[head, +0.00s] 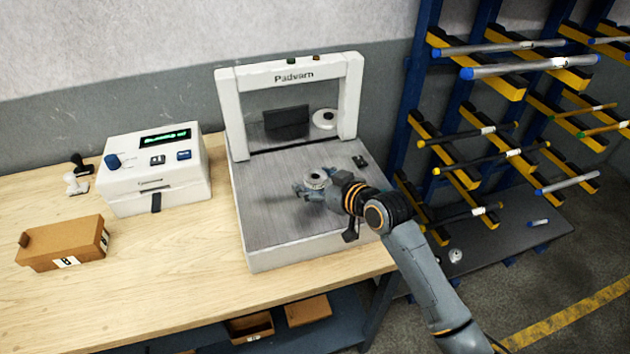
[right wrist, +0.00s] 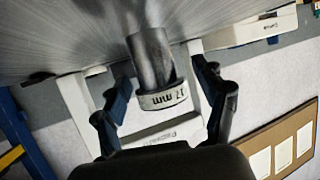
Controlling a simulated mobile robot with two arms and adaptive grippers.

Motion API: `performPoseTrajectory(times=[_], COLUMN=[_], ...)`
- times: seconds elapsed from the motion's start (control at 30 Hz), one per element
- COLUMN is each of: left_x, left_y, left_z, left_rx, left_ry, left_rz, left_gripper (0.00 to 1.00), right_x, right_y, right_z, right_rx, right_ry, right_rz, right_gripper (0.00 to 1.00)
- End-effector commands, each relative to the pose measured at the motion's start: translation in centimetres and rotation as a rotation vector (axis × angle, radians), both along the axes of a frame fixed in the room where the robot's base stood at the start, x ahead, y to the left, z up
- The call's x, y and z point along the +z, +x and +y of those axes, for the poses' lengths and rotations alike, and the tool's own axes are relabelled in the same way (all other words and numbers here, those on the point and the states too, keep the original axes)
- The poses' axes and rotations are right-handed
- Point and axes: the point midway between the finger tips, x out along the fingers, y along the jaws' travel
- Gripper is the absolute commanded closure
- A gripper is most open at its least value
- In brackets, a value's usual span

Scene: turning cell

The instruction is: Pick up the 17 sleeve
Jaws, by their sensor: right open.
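The 17 sleeve (head: 316,178) stands on the grey plate of the white Padvarn machine (head: 262,218). In the right wrist view the sleeve (right wrist: 150,58) is a grey metal cylinder with a white band marked "17 mm" at its end. My right gripper (head: 312,188) is low over the plate at the sleeve. In the right wrist view its dark fingers (right wrist: 165,92) are open, one on each side of the sleeve, with visible gaps. My left gripper is not in view.
The machine's white frame (head: 351,95) rises behind the sleeve. A small dark item (head: 360,161) lies to its right on the plate. A white control box (head: 155,172) and a cardboard box (head: 62,243) stand left. A blue rack (head: 440,120) holding bars stands right.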

Motion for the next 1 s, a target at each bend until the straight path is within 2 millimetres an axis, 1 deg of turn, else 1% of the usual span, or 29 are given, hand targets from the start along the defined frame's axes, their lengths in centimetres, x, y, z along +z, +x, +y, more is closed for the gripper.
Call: performPoseTrajectory(times=[0.17, 0.2, 0.27, 0.3, 0.47, 0.5, 0.53, 0.57, 0.87, 1.0], left_x=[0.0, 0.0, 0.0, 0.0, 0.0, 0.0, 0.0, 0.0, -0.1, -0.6], left_y=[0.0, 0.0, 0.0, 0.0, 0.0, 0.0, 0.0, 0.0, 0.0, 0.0], left_z=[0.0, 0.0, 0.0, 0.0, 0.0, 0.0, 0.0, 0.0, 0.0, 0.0], left_rx=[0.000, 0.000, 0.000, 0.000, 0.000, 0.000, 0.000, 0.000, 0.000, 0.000], left_ry=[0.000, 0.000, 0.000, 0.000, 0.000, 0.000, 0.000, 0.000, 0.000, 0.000], left_rz=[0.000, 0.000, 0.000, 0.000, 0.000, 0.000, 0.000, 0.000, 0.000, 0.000], left_gripper=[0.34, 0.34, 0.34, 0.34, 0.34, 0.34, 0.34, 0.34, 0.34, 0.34], right_x=[0.0, 0.0, 0.0, 0.0, 0.0, 0.0, -0.1, -0.1, 0.3, 1.1], right_y=[0.0, 0.0, 0.0, 0.0, 0.0, 0.0, 0.0, 0.0, 0.1, 0.1], right_z=[0.0, 0.0, 0.0, 0.0, 0.0, 0.0, 0.0, 0.0, 0.0, 0.0], right_rx=[0.000, 0.000, 0.000, 0.000, 0.000, 0.000, 0.000, 0.000, 0.000, 0.001], right_ry=[-0.001, 0.000, 0.000, 0.000, 0.000, 0.000, 0.000, 0.000, 0.002, 0.002], right_rz=[-0.001, 0.000, 0.000, 0.000, 0.000, 0.000, 0.000, 0.000, -0.004, -0.007], right_gripper=[0.28, 0.30, 0.43, 0.51, 0.83, 0.91, 0.98, 1.00, 1.00, 1.00])
